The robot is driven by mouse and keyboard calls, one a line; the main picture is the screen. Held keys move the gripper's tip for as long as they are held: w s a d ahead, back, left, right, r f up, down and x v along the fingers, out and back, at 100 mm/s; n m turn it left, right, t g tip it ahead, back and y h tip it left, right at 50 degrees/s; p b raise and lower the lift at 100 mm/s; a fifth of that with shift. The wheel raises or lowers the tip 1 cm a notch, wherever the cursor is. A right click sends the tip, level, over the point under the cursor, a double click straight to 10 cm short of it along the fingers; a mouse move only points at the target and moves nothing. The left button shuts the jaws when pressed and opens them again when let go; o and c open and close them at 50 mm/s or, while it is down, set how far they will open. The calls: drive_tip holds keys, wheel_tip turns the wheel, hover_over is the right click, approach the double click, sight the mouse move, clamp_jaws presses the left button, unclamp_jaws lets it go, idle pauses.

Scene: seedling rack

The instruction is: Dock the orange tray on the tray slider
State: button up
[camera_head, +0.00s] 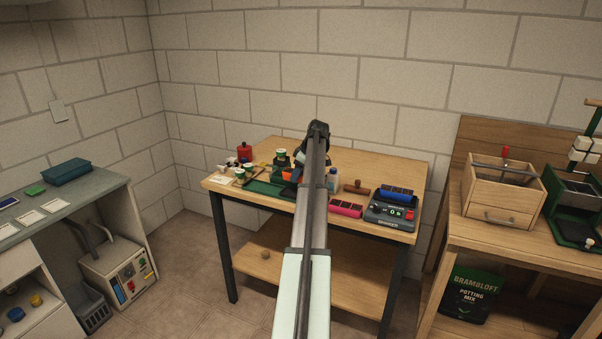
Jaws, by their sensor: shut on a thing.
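The orange tray (287,173) is a small patch of orange at the middle of the wooden table, mostly hidden behind my arm. My gripper (297,168) reaches down at the tray, shut on it; its fingertips are small and largely hidden. I cannot tell whether the tray touches the surface below. A long green base (262,189) lies just left of the tray, near the table's front edge; it may be the tray slider, but I cannot tell for sure.
Right of my arm are a bottle (333,180), a brown-handled tool (356,188), a pink tray (346,208) and a dark device (390,213) bearing a blue tray (397,192). Small pots (248,169) and a red container (244,152) crowd the left. The table's back right (395,165) is clear.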

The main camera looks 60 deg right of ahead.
drive_tip(key=shift+f, duration=2.9)
drive_tip(key=shift+f, duration=0.1)
idle(4.8)
